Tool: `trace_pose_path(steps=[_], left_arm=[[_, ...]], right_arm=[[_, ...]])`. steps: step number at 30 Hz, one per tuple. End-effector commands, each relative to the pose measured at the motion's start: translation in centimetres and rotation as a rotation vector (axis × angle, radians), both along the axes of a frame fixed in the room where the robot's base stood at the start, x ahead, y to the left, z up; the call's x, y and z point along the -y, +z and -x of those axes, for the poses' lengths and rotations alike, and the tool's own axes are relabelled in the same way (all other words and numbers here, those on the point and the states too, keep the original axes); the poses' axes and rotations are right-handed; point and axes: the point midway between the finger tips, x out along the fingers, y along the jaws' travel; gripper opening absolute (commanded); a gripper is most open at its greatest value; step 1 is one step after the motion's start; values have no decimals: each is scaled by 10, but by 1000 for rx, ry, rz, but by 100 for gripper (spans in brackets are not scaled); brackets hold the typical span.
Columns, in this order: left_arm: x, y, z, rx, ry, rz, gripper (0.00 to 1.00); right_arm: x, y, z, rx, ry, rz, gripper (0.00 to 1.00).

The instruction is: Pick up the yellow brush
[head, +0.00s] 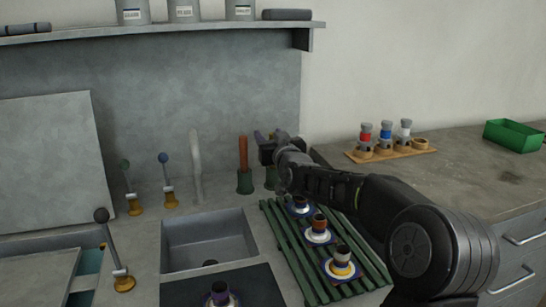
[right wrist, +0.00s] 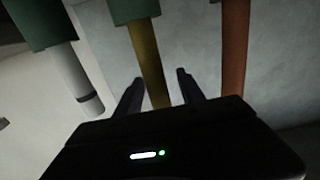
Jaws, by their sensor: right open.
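The yellow brush (right wrist: 148,62) shows in the right wrist view as a long yellow handle coming from a green holder (right wrist: 132,8) at the top of the picture. My right gripper (right wrist: 158,88) is open, with one finger on each side of the handle in that view. I cannot tell whether the handle is fully between the fingers; no finger visibly touches it. In the head view my right gripper (head: 267,150) is at the back of the counter, above a green holder (head: 270,181), and hides the yellow handle. My left gripper is not in view.
An orange-brown handle (head: 243,153) stands in a neighbouring green holder (head: 244,183), close beside my right gripper. A grey-white handle (right wrist: 75,80) is on the other side in the wrist view. A green slatted rack (head: 290,250) with cups lies below my right arm.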

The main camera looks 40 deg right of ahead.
Motion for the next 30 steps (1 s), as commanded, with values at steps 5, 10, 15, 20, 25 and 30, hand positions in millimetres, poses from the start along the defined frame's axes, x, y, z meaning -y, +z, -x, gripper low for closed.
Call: trace_pose_path(steps=[5, 10, 15, 20, 25, 30], left_arm=[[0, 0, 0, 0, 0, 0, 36], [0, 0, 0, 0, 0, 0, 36], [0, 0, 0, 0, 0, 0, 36], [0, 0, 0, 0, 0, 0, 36], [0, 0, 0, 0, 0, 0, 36], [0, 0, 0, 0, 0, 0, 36]], right_arm=[[0, 0, 0, 0, 0, 0, 36], [0, 0, 0, 0, 0, 0, 22], [0, 0, 0, 0, 0, 0, 8], [0, 0, 0, 0, 0, 0, 0], [0, 0, 0, 0, 0, 0, 0], [0, 0, 0, 0, 0, 0, 0]])
